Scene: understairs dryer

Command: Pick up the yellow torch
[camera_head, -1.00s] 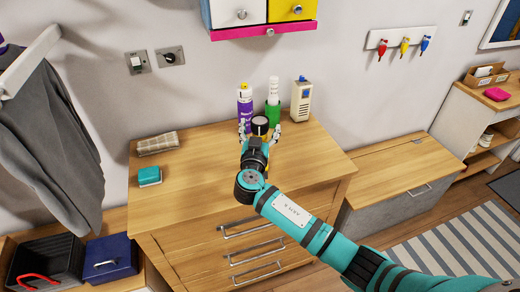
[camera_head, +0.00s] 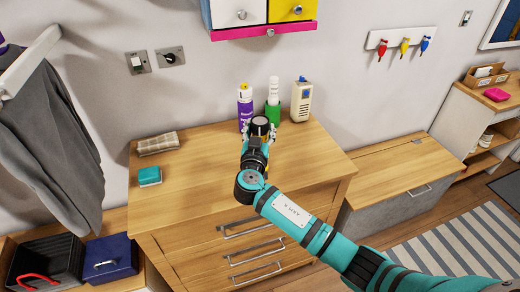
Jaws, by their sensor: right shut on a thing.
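The yellow torch (camera_head: 260,121) stands upright on the wooden dresser top, its dark round head with a pale lens facing up. Most of its body is hidden behind my right gripper, with a little yellow showing. My right gripper (camera_head: 259,130) has its fingers closed on the torch from both sides. I cannot tell whether the torch touches the dresser top. My left gripper is not in view.
A wall cabinet (camera_head: 262,33) hangs above.

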